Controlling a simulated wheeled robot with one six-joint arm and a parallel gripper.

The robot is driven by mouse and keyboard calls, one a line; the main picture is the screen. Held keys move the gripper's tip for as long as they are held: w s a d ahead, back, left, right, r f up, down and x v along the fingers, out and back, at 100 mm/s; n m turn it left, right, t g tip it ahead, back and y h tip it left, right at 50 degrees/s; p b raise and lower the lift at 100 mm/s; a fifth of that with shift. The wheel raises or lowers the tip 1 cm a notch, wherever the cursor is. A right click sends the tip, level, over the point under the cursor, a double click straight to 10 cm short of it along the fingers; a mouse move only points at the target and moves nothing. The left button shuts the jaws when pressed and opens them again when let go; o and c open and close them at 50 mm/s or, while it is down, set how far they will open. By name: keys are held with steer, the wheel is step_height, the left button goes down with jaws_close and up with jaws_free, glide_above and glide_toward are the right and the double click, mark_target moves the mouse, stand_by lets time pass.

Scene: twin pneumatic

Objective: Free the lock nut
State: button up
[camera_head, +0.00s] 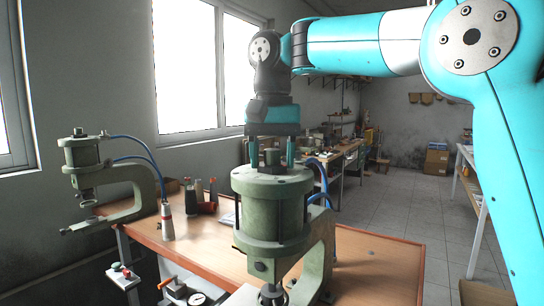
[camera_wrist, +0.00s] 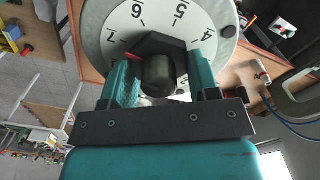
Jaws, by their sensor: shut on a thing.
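The near green press cylinder (camera_head: 272,185) stands at the front of the bench with the dark lock nut (camera_head: 272,157) on its top. My gripper (camera_head: 272,162) points straight down over it, with one teal finger on each side of the nut. In the wrist view the dark hexagonal nut (camera_wrist: 150,45) sits on a pale dial (camera_wrist: 110,20) with numbers, and a dark round stud (camera_wrist: 158,75) stands up from its middle. My gripper (camera_wrist: 160,68) is shut on the nut. A small red mark (camera_wrist: 133,56) shows at the nut's left edge. The exact finger contact is partly hidden.
A second green press (camera_head: 85,160) stands at the left with blue hoses. A grey-and-red bottle (camera_head: 167,220) and other small items stand on the wooden bench (camera_head: 200,250) between the presses. Blue hoses (camera_head: 322,175) rise close behind the near cylinder. Open floor lies at the right.

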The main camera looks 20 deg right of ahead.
steer(key=shift+n, duration=0.3)
steer(key=n, duration=0.5)
steer(key=shift+a+n, duration=0.1)
steer(key=shift+n, duration=0.2)
steer(key=n, duration=0.5)
steer(key=shift+a+n, duration=0.1)
steer(key=shift+n, duration=0.2)
steer(key=o, duration=0.9)
steer(key=shift+o, duration=0.2)
step_height(320, 180, up, 17)
steer(key=p, duration=1.7)
steer(key=shift+r, duration=0.15)
